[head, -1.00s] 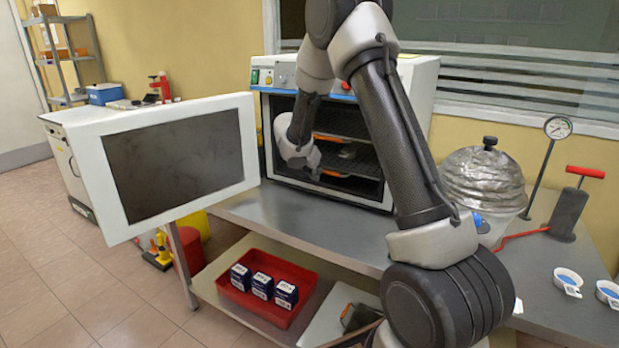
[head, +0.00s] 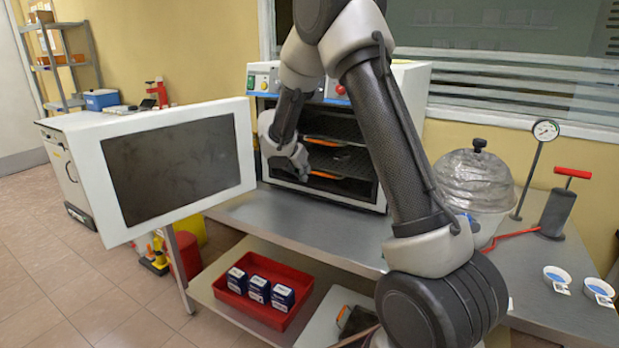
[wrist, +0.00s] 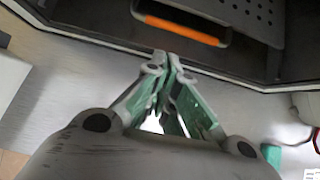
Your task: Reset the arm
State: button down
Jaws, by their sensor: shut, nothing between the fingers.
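My arm reaches across the head view, with its wrist in front of the open oven (head: 405,88). My gripper (head: 304,172) is at the left part of the oven opening, partly hidden by my own wrist. In the wrist view my gripper (wrist: 165,62) shows its green-sided fingers together at the tips, with nothing between them. The tips are close to the oven's front edge, just below a perforated tray with an orange handle (wrist: 182,30).
The oven door (head: 180,165) stands open to the left. A red tray (head: 228,297) with boxes (head: 259,288) sits on the lower shelf.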

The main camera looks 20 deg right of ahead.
jog(key=v, duration=0.7)
jog(key=s+d+m+g+y, duration=0.1)
jog(key=s+d+m+g, duration=0.25)
jog(key=s+m, duration=1.05)
jog(key=s+r+m+t+y, duration=0.1)
jog(key=s+r+m, duration=0.2)
jog(key=s, duration=0.5)
jog(key=s+a+r+m+t+y, duration=0.1)
jog(key=s+r+m, duration=0.3)
jog(key=s, duration=0.5)
jog(key=s+r+m+t+y, duration=0.1)
jog(key=s+r+m+y, duration=0.2)
jog(key=s, duration=0.6)
jog(key=shift+a+r+m, duration=0.15)
jog(key=shift+r+m, duration=0.1)
jog(key=shift+m, duration=0.35)
